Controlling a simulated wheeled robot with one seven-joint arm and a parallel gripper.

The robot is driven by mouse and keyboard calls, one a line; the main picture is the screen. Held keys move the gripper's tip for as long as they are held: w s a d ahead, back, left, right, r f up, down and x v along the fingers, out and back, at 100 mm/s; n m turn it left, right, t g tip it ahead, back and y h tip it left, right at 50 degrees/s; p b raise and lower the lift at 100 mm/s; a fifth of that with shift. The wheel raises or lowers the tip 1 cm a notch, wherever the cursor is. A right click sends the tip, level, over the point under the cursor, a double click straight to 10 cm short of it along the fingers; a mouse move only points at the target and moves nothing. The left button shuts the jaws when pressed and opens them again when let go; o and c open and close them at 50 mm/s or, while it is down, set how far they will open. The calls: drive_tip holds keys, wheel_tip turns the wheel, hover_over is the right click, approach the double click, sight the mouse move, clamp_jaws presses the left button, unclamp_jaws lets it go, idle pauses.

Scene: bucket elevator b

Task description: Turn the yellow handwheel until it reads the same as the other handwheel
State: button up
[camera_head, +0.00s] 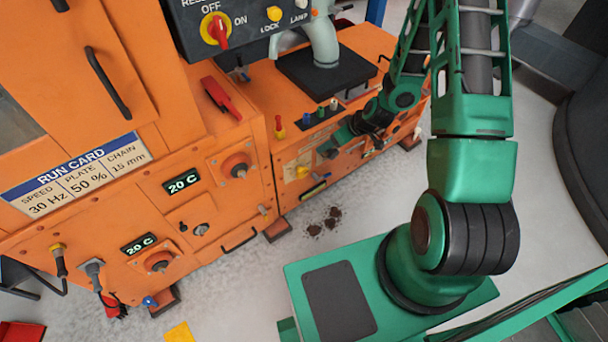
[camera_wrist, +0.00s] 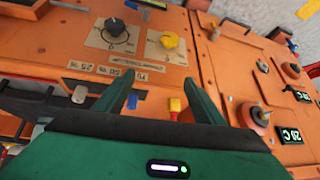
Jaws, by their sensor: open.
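The yellow handwheel (camera_wrist: 169,41) sits on a pale dial plate on the orange machine's panel. In the head view it (camera_head: 302,171) shows small on the low front. A black knob (camera_wrist: 117,28), seemingly the other handwheel, sits on a similar plate left of it in the wrist view. I cannot read either dial. My gripper (camera_wrist: 159,78) is open and empty, its two fingers apart from both handwheels, with the yellow one beyond the gap. In the head view my gripper (camera_head: 330,150) is near the machine's front, right of and above the yellow handwheel, and seems to hide the black one.
A yellow-and-red part (camera_wrist: 175,107) and a blue one (camera_wrist: 132,100) lie near my fingers in the wrist view. Orange round knobs (camera_head: 237,166) and a run card (camera_head: 75,178) are on the machine's left part. Dark debris (camera_head: 325,222) lies on open floor.

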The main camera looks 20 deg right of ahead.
drive_tip(key=a+f+t, duration=0.2)
drive_tip(key=a+f, duration=0.2)
drive_tip(key=f, duration=0.6)
drive_tip(key=m+t, duration=0.1)
drive_tip(key=m, duration=0.1)
approach(304, 173)
drive_tip(key=shift+h, duration=0.3)
drive_tip(key=x, duration=0.9)
drive_tip(key=shift+a+f, duration=0.1)
drive_tip(key=shift+a, duration=0.25)
drive_tip(key=c, duration=1)
